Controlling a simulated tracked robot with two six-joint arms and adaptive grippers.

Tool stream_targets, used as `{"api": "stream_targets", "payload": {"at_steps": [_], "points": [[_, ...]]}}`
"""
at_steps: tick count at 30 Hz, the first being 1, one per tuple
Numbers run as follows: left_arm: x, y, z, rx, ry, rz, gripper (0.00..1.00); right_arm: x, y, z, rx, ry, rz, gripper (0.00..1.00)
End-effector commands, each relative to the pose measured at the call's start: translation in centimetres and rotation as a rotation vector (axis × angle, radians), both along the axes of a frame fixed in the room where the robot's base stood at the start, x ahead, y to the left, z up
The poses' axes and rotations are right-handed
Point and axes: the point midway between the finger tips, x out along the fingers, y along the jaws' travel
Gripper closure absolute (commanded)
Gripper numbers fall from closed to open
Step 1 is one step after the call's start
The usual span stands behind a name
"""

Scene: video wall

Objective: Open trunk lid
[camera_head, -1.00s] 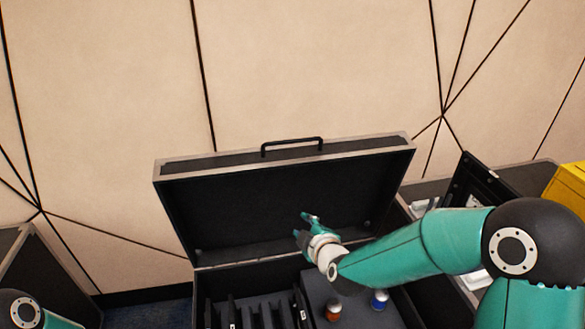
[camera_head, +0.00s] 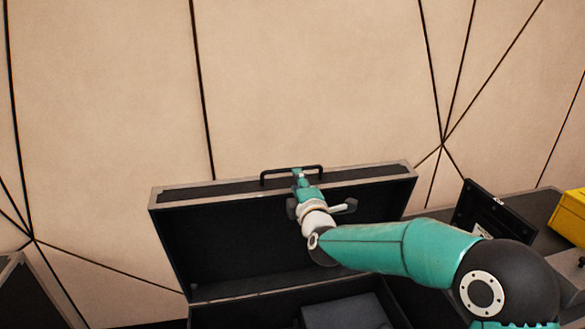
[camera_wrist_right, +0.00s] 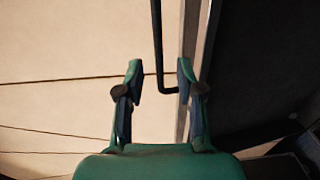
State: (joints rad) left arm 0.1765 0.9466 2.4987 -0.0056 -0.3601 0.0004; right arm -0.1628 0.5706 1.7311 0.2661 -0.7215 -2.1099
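The trunk lid (camera_head: 225,240) stands raised on the dark trunk (camera_head: 250,312), its black inner side facing me. A black handle (camera_head: 313,167) sits on the lid's pale-trimmed top edge. My right gripper (camera_head: 298,176) is at the handle, in front of the lid's top edge. In the right wrist view my right gripper (camera_wrist_right: 160,75) has its two green fingers spread apart, with the handle (camera_wrist_right: 157,45) and lid edge (camera_wrist_right: 190,60) between or just beyond them. I cannot tell whether they touch. My left gripper is out of view.
A panelled beige wall (camera_head: 300,80) rises behind the trunk. At the right stand another dark case with a small open black lid (camera_head: 490,212) and a yellow box (camera_head: 565,213). A dark case (camera_head: 30,290) stands at the lower left.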

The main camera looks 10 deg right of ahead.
Motion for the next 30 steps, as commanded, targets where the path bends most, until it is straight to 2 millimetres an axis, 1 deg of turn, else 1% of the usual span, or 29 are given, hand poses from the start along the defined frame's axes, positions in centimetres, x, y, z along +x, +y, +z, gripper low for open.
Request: {"api": "stream_targets", "payload": {"at_steps": [1, 6, 12, 18, 26, 29, 30], "points": [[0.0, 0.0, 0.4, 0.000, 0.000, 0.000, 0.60, 1.1, 0.0, 0.1, 0.000, 0.001, -0.001, 0.63], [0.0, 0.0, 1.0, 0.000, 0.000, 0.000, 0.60, 4.0, 0.0, 0.0, -0.001, 0.000, -0.001, 0.63], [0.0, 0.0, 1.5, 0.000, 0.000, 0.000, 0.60, 6.2, -0.1, -0.1, 0.000, 0.000, 0.000, 0.63], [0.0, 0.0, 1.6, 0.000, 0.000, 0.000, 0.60, 7.0, -0.1, -0.3, 0.000, 0.001, 0.000, 0.63], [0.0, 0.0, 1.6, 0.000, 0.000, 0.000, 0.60, 7.1, -0.1, -0.3, 0.000, 0.001, 0.000, 0.63], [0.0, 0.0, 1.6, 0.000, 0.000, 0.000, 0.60, 7.0, -0.1, -0.3, 0.000, 0.001, -0.001, 0.78], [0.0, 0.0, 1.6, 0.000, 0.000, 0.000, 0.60, 7.0, -0.1, -0.3, 0.000, 0.001, -0.001, 0.85]]}}
